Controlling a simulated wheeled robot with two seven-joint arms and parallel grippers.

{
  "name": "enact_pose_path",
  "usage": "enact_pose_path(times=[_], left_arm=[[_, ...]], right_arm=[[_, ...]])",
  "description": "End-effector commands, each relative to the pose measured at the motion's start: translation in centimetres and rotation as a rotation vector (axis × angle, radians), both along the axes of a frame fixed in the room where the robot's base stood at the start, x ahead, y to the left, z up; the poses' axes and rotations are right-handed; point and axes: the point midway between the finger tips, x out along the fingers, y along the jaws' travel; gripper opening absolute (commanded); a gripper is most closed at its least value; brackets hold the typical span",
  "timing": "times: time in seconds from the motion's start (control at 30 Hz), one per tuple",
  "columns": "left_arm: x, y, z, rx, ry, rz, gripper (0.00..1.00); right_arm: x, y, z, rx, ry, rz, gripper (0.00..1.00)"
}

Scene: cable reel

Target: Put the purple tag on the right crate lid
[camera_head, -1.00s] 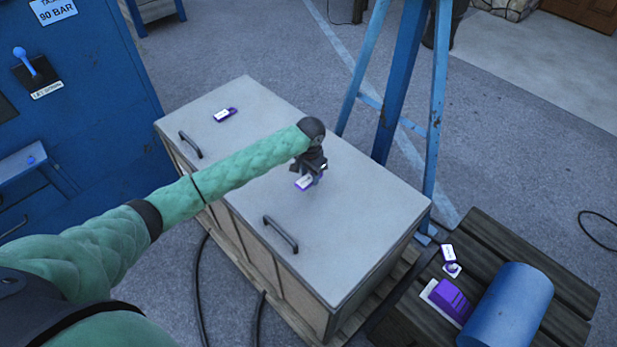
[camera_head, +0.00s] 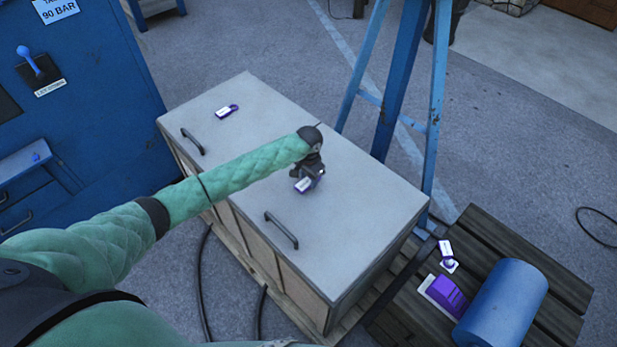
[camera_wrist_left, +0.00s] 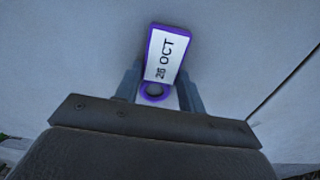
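The purple tag (camera_head: 304,185) has a white label, reading "26 OCT" in the left wrist view (camera_wrist_left: 165,58). My left gripper (camera_head: 308,174) points down over the right crate lid (camera_head: 350,220), beyond its black handle. In the left wrist view its two fingers (camera_wrist_left: 158,94) stand on either side of the tag's ring and appear shut on it. The label end reaches past the fingertips. The tag is close to the lid; I cannot tell whether it touches. My right gripper is not in view.
Another purple tag (camera_head: 227,111) lies on the left crate lid (camera_head: 255,100). A blue stand (camera_head: 400,90) rises behind the crate.

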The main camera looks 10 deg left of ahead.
Motion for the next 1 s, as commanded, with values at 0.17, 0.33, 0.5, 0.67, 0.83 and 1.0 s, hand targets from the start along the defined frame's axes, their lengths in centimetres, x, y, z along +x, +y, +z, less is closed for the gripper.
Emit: enact_pose_path(times=[0.17,0.33,0.5,0.67,0.83,1.0], left_arm=[[0.0,0.0,0.0,0.0,0.0,0.0,0.61],[0.0,0.0,0.0,0.0,0.0,0.0,0.61],[0.0,0.0,0.6,-0.001,-0.002,-0.001,0.61],[0.1,0.0,2.7,-0.003,-0.003,-0.001,0.61],[0.1,0.0,6.0,-0.001,-0.004,-0.001,0.61],[0.0,0.0,9.1,-0.001,-0.002,-0.001,0.61]], right_arm=[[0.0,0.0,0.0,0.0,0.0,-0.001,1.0],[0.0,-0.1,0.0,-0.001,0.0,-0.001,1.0],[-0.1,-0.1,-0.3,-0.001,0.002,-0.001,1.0],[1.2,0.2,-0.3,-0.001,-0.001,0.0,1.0],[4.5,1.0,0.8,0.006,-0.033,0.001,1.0],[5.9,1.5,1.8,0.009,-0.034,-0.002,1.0]])
